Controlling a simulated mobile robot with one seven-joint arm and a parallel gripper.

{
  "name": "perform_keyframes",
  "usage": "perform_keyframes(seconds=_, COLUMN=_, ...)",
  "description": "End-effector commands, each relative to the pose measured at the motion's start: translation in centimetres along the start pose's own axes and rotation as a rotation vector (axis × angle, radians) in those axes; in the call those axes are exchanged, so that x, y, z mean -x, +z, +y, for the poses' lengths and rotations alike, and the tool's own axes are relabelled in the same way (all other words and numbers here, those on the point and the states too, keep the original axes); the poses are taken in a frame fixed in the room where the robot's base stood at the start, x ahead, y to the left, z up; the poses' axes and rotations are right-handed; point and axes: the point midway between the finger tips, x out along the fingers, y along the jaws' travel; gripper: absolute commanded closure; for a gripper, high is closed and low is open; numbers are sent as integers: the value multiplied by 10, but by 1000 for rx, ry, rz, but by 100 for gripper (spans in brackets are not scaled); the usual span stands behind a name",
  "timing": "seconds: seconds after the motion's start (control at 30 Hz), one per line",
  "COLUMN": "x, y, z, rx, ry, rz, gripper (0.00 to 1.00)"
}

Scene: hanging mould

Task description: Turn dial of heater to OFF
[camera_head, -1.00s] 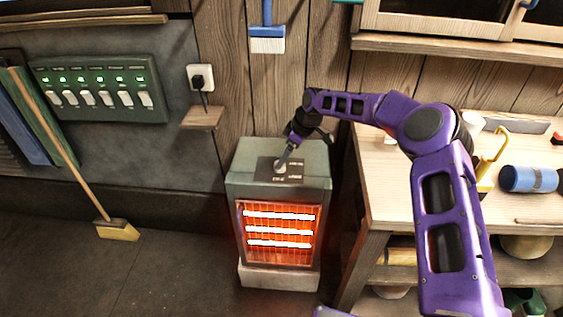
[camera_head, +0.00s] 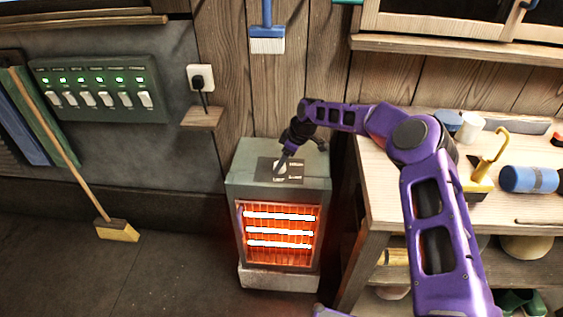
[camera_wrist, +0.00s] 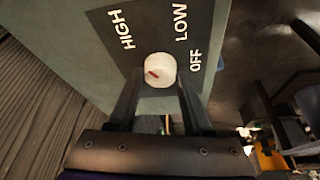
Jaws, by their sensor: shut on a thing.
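The heater (camera_head: 303,217) is a grey-green box on the floor, its front bars glowing orange and white. Its dial (camera_wrist: 160,70) is a small round white knob with a short red mark, on a dark plate on top. HIGH, LOW and OFF are printed around it in the wrist view. The red mark lies on the knob's left part and does not clearly line up with OFF, which is on the right. My gripper (camera_head: 280,169) reaches down to the plate. In the wrist view my gripper (camera_wrist: 160,74) is shut on the dial, one finger at each side.
A wooden workbench (camera_head: 386,205) with a blue roll (camera_head: 528,179) and a yellow tool (camera_head: 487,165) stands close right of the heater. A switch panel (camera_head: 100,88) and a plugged socket (camera_head: 200,78) are on the wall. A broom (camera_head: 117,230) leans at left.

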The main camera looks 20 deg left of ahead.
Motion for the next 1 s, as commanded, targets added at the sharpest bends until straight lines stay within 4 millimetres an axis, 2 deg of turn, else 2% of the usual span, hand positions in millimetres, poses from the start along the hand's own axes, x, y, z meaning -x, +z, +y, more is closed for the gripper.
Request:
perform_keyframes(seconds=0.47, x=0, y=0, z=-1, rx=-69, ry=31, rz=-2, gripper=100)
perform_keyframes(seconds=1.0, x=-2, y=-1, z=-4, rx=-491, ry=209, rz=-1, gripper=100)
